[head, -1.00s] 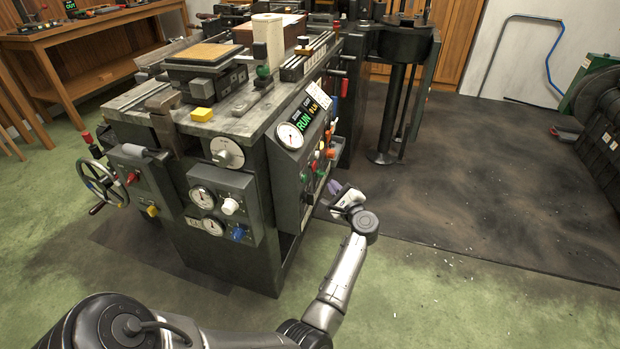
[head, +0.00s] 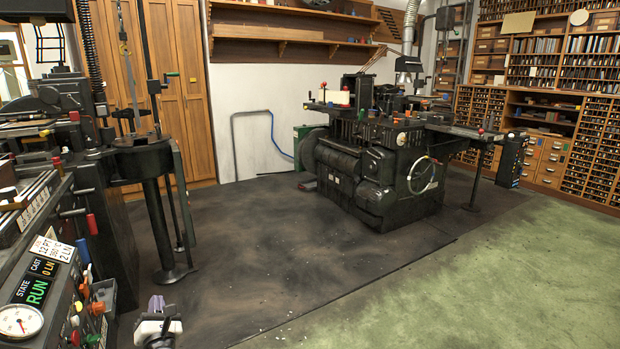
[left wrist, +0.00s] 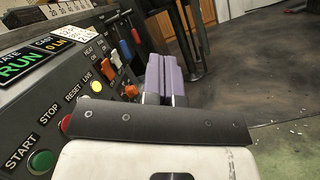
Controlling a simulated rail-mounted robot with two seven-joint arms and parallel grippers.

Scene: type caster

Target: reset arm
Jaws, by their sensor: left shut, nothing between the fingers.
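My left gripper (head: 157,304) shows at the bottom left of the head view, beside the caster's control panel (head: 55,283). Its purple fingers (left wrist: 164,78) are shut against each other with nothing between them in the left wrist view. The panel shows a green RUN on its display (left wrist: 20,62), a green START button (left wrist: 41,160) and a red STOP button (left wrist: 66,124), partly hidden by my gripper's body. Blue, red and orange levers lie further along the panel. The fingers appear to be beside the panel; I cannot tell whether they touch it. My right gripper is not in view.
A dark pot stand (head: 165,220) stands behind the panel. A large black machine (head: 375,165) stands across the dark floor mat (head: 260,240). Type cabinets (head: 590,140) line the right wall. Open floor lies between the caster and the black machine.

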